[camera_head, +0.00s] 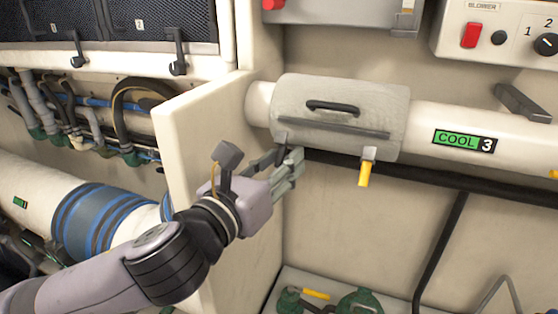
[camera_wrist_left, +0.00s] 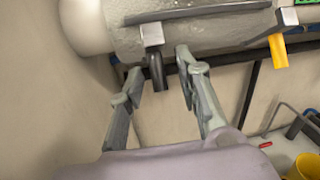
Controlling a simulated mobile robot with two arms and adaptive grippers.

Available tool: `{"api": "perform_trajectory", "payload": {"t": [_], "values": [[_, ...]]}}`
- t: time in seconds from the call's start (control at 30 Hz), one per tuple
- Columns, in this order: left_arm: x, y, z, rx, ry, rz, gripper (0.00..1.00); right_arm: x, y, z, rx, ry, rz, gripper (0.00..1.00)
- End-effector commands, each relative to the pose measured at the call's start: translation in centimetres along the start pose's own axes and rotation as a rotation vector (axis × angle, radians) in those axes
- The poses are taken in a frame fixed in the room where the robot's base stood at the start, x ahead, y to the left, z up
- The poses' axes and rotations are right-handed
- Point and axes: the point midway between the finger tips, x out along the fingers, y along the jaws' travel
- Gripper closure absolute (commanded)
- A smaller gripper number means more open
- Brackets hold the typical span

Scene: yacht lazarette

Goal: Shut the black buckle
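The grey padded cover (camera_head: 345,100) wraps the white pipe and has a black handle on its front. The black buckle (camera_wrist_left: 157,72) hangs down from a metal bracket at the cover's lower left edge. In the head view the buckle (camera_head: 281,152) is partly hidden by my fingers. My left gripper (camera_head: 287,160) is just below the cover's lower left edge. In the left wrist view its fingers (camera_wrist_left: 160,64) are spread, with the black lever between them; I cannot tell whether either touches it. The yellow buckle (camera_head: 365,172) hangs at the cover's lower right. My right gripper is not in view.
A cream partition (camera_head: 205,125) stands close to the left of my gripper. A black horizontal pipe (camera_head: 440,187) runs below the white pipe. Green fittings (camera_head: 358,302) lie in a tray at the bottom. The space below the cover's right side is open.

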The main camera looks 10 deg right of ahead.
Motion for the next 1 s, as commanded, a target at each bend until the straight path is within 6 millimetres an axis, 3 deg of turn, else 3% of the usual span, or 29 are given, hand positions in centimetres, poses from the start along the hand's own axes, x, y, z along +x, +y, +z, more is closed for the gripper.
{"api": "perform_trajectory", "payload": {"t": [0.5, 1.0], "values": [[-0.03, 0.04, 0.03, 0.000, 0.000, 0.001, 0.99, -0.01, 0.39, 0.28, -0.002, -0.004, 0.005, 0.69], [-0.04, 0.06, 0.48, -0.003, 0.016, 0.005, 1.00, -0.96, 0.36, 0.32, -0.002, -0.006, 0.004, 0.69]]}}
